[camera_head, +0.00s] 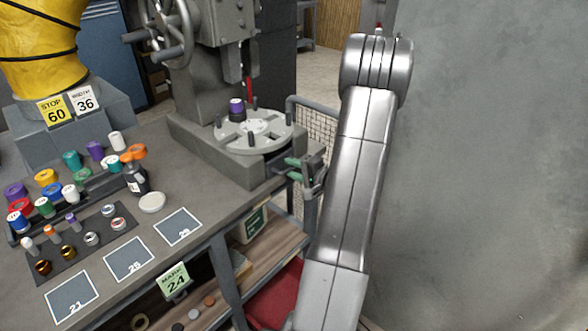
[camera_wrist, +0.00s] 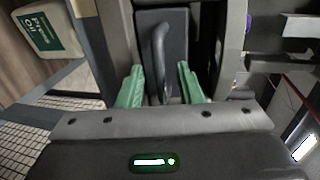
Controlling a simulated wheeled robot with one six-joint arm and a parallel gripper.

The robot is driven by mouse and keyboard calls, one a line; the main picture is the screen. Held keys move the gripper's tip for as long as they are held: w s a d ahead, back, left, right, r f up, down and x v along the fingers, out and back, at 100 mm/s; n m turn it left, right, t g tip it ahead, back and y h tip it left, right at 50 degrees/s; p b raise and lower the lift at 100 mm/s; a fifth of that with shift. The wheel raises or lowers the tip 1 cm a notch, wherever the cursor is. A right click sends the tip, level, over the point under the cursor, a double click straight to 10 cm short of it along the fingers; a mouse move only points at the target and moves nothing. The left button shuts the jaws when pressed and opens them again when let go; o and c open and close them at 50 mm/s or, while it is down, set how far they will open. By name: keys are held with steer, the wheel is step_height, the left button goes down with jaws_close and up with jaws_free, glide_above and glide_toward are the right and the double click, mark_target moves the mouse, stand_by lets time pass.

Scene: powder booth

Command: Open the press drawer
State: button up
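The grey press (camera_head: 212,75) stands on the workbench, with a round plate (camera_head: 252,133) on its base. In the wrist view the dark drawer front (camera_wrist: 178,25) is straight ahead, with a grey bar handle (camera_wrist: 158,55) standing out from it. My gripper (camera_wrist: 160,88) has green fingertips, one on each side of the handle, with a gap on both sides. It is open and does not grip the handle. In the head view my gripper (camera_head: 298,170) is at the right end of the press base; the handle is mostly hidden there, and I cannot tell how far the drawer is out.
The workbench (camera_head: 185,195) holds several coloured bottles and caps, a white lid (camera_head: 151,202) and marked squares. A shelf (camera_head: 262,245) below holds a labelled box (camera_head: 250,224). A mesh fence (camera_head: 312,120) stands behind my gripper. A bare grey wall (camera_head: 490,150) fills the right.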

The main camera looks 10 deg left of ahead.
jaws_close()
steer(key=shift+d, duration=0.1)
steer(key=f+b+v, duration=0.1)
steer(key=b+v, duration=0.2)
steer(key=v, duration=0.5)
steer(key=f+b+v, duration=0.2)
steer(key=b+v, duration=0.2)
steer(key=v, duration=0.5)
steer(key=d+f+b+v, duration=0.1)
steer(key=b+v, duration=0.3)
steer(key=v, duration=0.5)
steer(key=shift+s+f, duration=0.25)
steer(key=shift+f, duration=0.35)
jaws_free()
